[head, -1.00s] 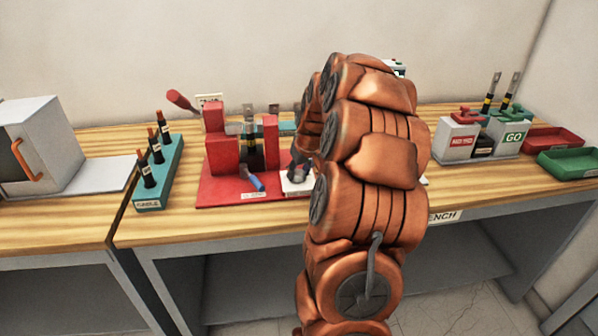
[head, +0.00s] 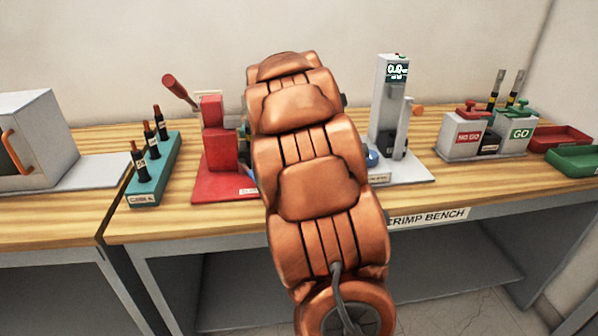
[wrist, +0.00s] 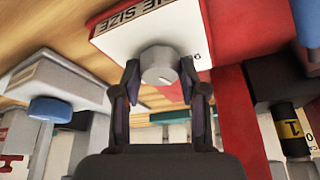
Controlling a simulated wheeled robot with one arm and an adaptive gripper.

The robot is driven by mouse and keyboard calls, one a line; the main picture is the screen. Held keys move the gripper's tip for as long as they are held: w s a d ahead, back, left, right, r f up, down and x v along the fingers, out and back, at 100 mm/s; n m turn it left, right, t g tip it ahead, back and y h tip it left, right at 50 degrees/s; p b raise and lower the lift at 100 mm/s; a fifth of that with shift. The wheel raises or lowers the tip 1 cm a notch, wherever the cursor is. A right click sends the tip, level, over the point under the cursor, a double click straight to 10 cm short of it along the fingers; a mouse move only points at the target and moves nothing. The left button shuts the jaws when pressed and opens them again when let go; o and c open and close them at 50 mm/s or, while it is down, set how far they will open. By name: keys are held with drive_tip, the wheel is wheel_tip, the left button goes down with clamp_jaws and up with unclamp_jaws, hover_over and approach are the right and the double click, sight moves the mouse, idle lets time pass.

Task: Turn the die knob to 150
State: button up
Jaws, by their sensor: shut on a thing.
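The die knob (wrist: 157,66) is a grey, faceted knob on a white block (wrist: 130,32) with a label that reads in part "E SIZE". In the wrist view my gripper (wrist: 160,82) has one dark finger on each side of the knob and is shut on it. The picture there looks turned upside down. I cannot read which value the knob points to. In the head view my arm hides the knob, the white block and my gripper. The red crimp press (head: 220,149) shows left of my arm, and its red body (wrist: 232,30) is beside the block in the wrist view.
A grey tester (head: 388,105) with a lit display stands right of my arm; its blue knob (wrist: 50,108) shows in the wrist view. A teal cable rack (head: 160,175) is at left. NO-GO (head: 467,138) and GO (head: 518,133) gauges and red and green trays are at right.

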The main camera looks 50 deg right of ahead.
drive_tip(key=shift+f+m+g+b, duration=0.1)
drive_tip(key=shift+m+g+b, duration=0.45)
drive_tip(key=shift+m, duration=0.95)
drive_tip(key=o, duration=1.1)
drive_tip(key=shift+o, duration=0.2)
drive_tip(key=v, duration=1.2)
drive_tip(key=shift+a, duration=0.25)
drive_tip(key=shift+w, duration=0.1)
